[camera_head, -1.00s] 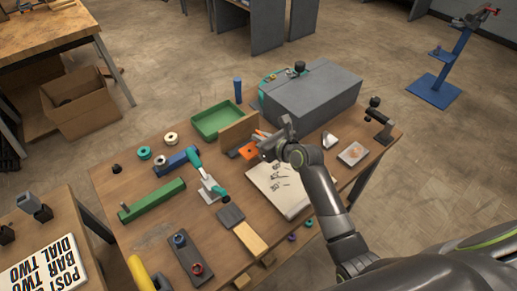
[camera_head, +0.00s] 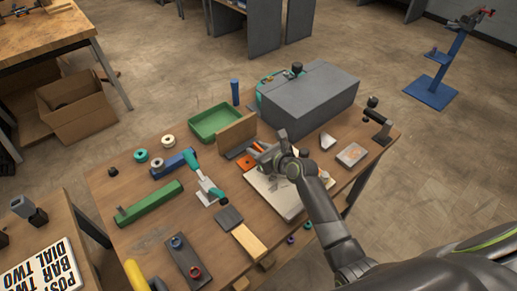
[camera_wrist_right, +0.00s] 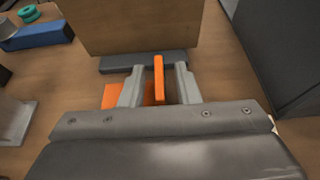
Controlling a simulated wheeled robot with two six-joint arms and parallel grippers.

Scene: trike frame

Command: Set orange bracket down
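The orange bracket (camera_head: 246,161) is in front of the upright brown board (camera_head: 236,134), low at the table top. In the right wrist view its thin upright plate (camera_wrist_right: 158,78) stands between the fingertips of my right gripper (camera_wrist_right: 159,84), with a narrow gap visible on each side. Its flat orange part (camera_wrist_right: 110,95) shows left of the left finger; the rest is hidden by the fingers. My right gripper (camera_head: 268,154) is open around the plate. My left gripper is not in view.
A dark grey plate (camera_wrist_right: 125,62) lies at the board's foot. A large grey box (camera_head: 310,95) stands behind right, and a green bin (camera_head: 213,124) behind left.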

